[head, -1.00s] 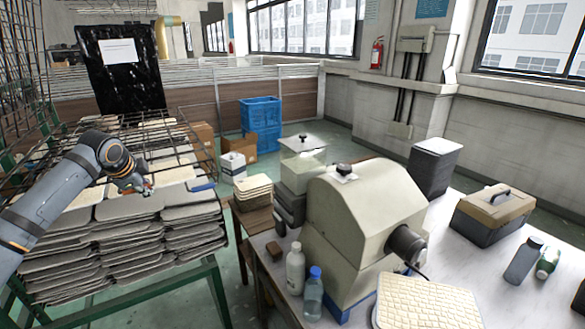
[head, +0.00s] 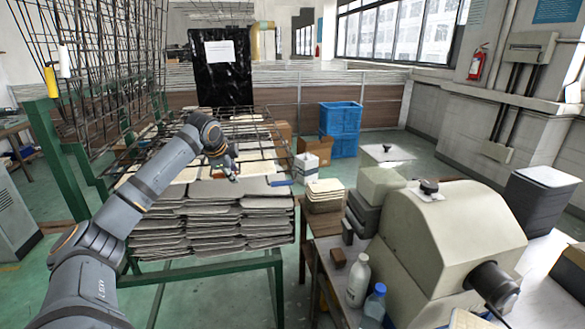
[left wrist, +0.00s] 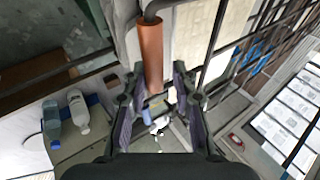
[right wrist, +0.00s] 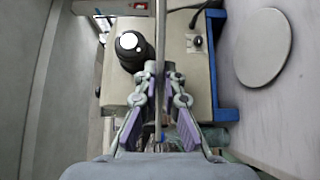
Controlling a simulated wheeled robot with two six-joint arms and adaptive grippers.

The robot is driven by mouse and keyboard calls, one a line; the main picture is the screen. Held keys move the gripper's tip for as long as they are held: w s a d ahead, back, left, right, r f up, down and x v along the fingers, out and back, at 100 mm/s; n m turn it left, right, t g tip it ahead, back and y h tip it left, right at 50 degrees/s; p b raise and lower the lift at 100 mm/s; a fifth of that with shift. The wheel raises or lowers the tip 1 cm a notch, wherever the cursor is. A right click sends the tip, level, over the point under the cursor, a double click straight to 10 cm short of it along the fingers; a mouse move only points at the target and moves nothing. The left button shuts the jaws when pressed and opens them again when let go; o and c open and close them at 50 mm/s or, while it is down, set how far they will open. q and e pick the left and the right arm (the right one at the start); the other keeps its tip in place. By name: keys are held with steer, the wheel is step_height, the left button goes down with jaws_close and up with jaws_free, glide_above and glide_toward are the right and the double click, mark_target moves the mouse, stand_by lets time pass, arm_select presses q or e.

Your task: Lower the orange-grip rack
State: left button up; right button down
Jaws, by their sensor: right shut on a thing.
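In the left wrist view the orange grip (left wrist: 151,48) is a cylinder on a dark wire rod of its rack. Its lower end lies between the open fingers of my left gripper (left wrist: 158,70), with gaps at the sides. In the head view my left gripper (head: 230,172) is over the front of a lowered wire rack (head: 245,135) above stacked panels; the orange grip is not clear there. In the right wrist view my right gripper (right wrist: 160,88) is shut on a thin grey strip (right wrist: 160,50), seen edge-on. My right gripper is outside the head view.
Raised wire racks with a yellow grip (head: 51,81) and a white grip (head: 64,61) stand at left. A blue grip (head: 281,183) is at the rack's front right. Stacked panels (head: 215,225) fill the green frame. A cream machine (head: 440,240) and bottles (head: 357,280) stand at right.

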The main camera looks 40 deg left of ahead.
arm_select(q)
step_height(320, 180, up, 8)
steer(key=shift+s+r, duration=0.15)
steer(key=shift+r, duration=0.05)
stand_by(0.3)
steer(key=s+a+p+v, duration=0.1)
steer(key=p+v, duration=0.1)
steer(key=v, duration=1.1)
steer(key=shift+s, duration=0.45)
steer(key=shift+w+f, duration=0.1)
steer(key=shift+f, duration=0.05)
stand_by(1.2)
